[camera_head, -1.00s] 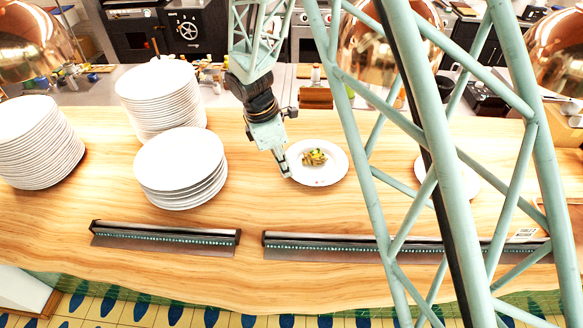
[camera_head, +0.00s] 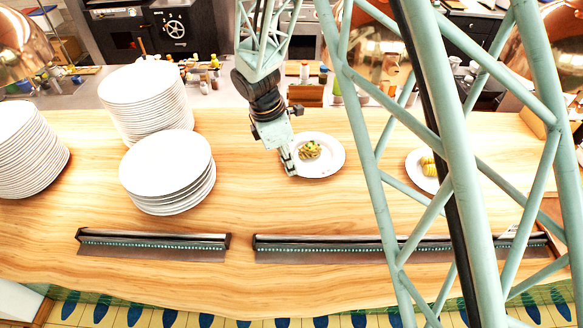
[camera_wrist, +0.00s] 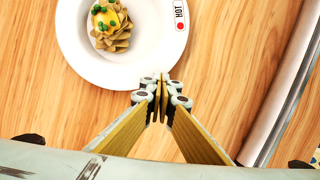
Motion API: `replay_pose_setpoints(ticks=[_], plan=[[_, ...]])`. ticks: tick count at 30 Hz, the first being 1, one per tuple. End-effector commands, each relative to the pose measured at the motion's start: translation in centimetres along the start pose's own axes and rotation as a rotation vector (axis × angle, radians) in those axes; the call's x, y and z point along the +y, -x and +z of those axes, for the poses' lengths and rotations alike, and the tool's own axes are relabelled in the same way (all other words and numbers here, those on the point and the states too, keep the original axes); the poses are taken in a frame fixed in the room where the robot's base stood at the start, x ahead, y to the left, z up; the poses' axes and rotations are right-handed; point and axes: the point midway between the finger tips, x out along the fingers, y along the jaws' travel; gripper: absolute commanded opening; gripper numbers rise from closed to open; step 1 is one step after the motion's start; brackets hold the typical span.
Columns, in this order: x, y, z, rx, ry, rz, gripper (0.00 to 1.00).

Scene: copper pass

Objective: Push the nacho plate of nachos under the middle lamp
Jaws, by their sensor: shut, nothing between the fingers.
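The nacho plate (camera_head: 335,160) is a white round plate on the wooden counter, with a small pile of nachos (camera_head: 309,150) topped with green bits. In the wrist view the plate (camera_wrist: 72,45) shows a "HOT" mark on its rim, and the nachos (camera_wrist: 110,28) sit in its middle. My gripper (camera_head: 291,170) is shut and empty, low at the plate's left front edge. In the wrist view its fingertips (camera_wrist: 158,88) are at the rim, seemingly touching it. The middle lamp (camera_head: 374,52) is a copper dome behind and right of the plate, partly hidden by green lattice.
A second plate (camera_head: 418,176) with yellow food lies to the right, partly behind the lattice. White plate stacks (camera_head: 167,165) stand on the left. Dark metal strips (camera_head: 150,241) run along the counter's front. Bare wood lies between the two plates.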

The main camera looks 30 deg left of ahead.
Motion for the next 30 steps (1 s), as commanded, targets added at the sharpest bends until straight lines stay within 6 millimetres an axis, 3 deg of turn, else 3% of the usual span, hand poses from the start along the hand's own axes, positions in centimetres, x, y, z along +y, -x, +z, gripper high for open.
replay_pose_setpoints(ticks=[30], plan=[[0.02,0.61,-0.02,0.000,0.000,0.001,0.00]])
